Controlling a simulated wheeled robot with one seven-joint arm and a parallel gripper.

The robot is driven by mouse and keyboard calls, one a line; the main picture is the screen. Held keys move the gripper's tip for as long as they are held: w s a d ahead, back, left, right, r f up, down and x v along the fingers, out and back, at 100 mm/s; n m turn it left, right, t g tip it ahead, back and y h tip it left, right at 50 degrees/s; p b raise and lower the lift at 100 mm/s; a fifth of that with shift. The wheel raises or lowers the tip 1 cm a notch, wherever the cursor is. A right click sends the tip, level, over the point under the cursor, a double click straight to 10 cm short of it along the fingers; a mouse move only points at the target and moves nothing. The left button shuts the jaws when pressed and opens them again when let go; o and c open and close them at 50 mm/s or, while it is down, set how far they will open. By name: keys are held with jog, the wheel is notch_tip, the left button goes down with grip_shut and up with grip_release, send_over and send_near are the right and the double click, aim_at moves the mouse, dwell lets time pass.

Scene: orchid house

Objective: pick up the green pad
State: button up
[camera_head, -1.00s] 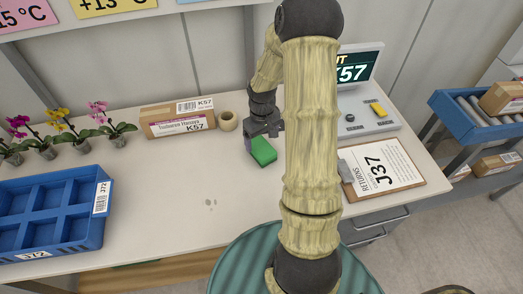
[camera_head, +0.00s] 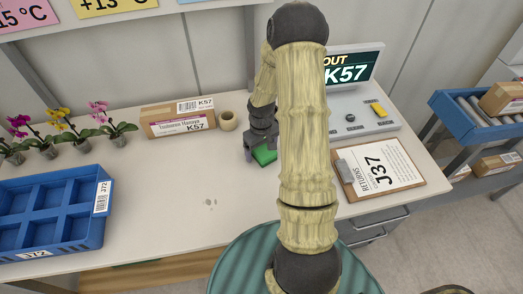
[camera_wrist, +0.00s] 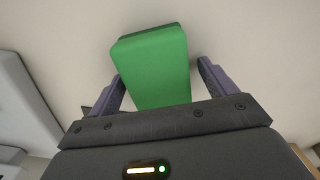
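The green pad (camera_head: 264,155) lies on the white table near its middle, partly hidden behind my arm and gripper in the head view. In the wrist view the green pad (camera_wrist: 156,66) is a green block with a darker far side. My gripper (camera_wrist: 160,80) is open, with one finger on each side of the pad's near part. A gap of bare table shows beside the right finger; the left finger is close to the pad's edge. In the head view my gripper (camera_head: 258,150) is low over the table at the pad.
A cardboard box (camera_head: 178,121) and a tape roll (camera_head: 228,121) stand behind to the left. A blue crate (camera_head: 75,250) and potted orchids (camera_head: 80,143) are at the left. A clipboard (camera_head: 405,182) and a grey console with a screen (camera_head: 348,70) are at the right. The front middle table is clear.

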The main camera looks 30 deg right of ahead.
aim_at(262, 147)
jog(key=c, duration=1.1)
jog(key=shift+o, duration=0.2)
jog(key=shift+d, duration=0.1)
notch_tip(262, 147, up, 10)
jog(key=shift+r, duration=0.1)
jog(key=o, duration=0.5)
jog(key=c, duration=0.3)
